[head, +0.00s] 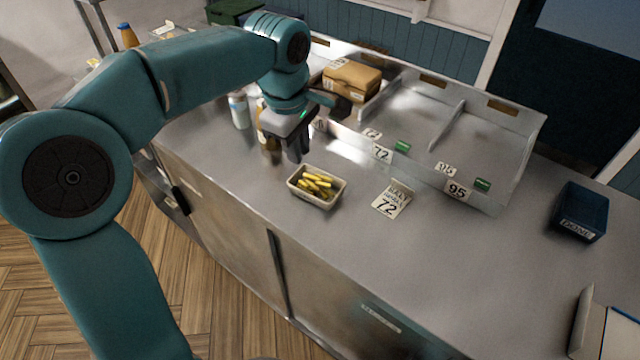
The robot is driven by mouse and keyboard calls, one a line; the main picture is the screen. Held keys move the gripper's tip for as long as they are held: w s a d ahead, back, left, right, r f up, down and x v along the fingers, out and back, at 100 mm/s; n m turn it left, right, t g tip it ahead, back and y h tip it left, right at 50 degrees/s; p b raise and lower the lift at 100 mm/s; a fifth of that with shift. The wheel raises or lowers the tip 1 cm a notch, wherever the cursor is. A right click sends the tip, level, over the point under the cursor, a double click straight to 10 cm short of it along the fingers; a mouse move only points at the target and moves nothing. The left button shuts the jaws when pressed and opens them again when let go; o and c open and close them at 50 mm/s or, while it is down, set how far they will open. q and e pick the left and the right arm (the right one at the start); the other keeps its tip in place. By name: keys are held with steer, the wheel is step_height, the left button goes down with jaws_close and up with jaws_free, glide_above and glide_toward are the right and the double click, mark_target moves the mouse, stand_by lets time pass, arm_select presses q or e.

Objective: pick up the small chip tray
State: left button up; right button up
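The small chip tray (310,200) is a pale, open tray with several yellow chips in it. It stands upright on the steel counter, near the front edge, in the middle of the head view. My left gripper (295,156) points down above the counter, just behind and to the left of the tray. It appears apart from the tray, with nothing visible in it. Its dark fingers overlap in this view, so their opening is hidden. My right gripper is out of view.
A white bottle (239,111) and a brown bottle (266,130) stand left of the gripper. An order ticket marked 72 (391,201) lies right of the tray. A divided steel rack (430,120) holds a brown box (352,80). A dark blue bin (580,212) stands far right.

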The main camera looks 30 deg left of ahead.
arm_select(q)
step_height(320, 180, down, 4)
glide_above(305, 193)
steer(key=f, duration=0.5)
steer(key=shift+s, duration=0.25)
steer(key=shift+s+f, duration=0.15)
steer(key=shift+f, duration=0.05)
steer(key=shift+s+d, duration=0.1)
steer(key=shift+s, duration=0.15)
steer(key=f, duration=0.1)
steer(key=w+f+p, duration=0.1)
steer(key=f, duration=0.3)
steer(key=shift+w+a, duration=0.25)
steer(key=shift+w, duration=0.1)
steer(key=shift+s+d, duration=0.15)
steer(key=shift+s, duration=0.15)
steer(key=shift+w, duration=0.15)
jaws_close()
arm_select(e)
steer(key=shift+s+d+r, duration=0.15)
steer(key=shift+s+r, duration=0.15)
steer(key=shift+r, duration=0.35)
